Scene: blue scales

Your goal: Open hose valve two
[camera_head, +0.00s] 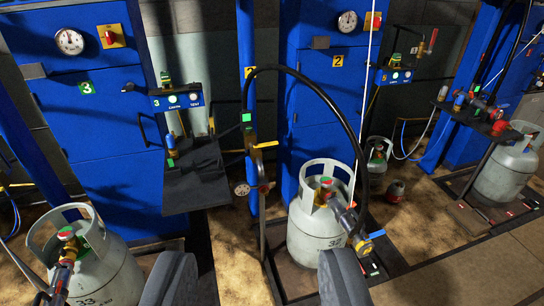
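The yellow "2" sign (337,61) is on the blue cabinet (310,110) right of centre. A black hose (325,97) arcs from the blue post to the head of the grey gas cylinder (315,235) marked 32. A yellow lever (265,144) sticks out from the post beside the hose. I cannot tell which of these is hose valve two. My gripper (258,275) shows two dark fingers wide apart at the bottom edge, with nothing between them, apart from the valves.
Cylinder 33 (105,275) stands at the lower left. Another cylinder (510,165) stands at the right. The floor (470,275) at the lower right is clear.

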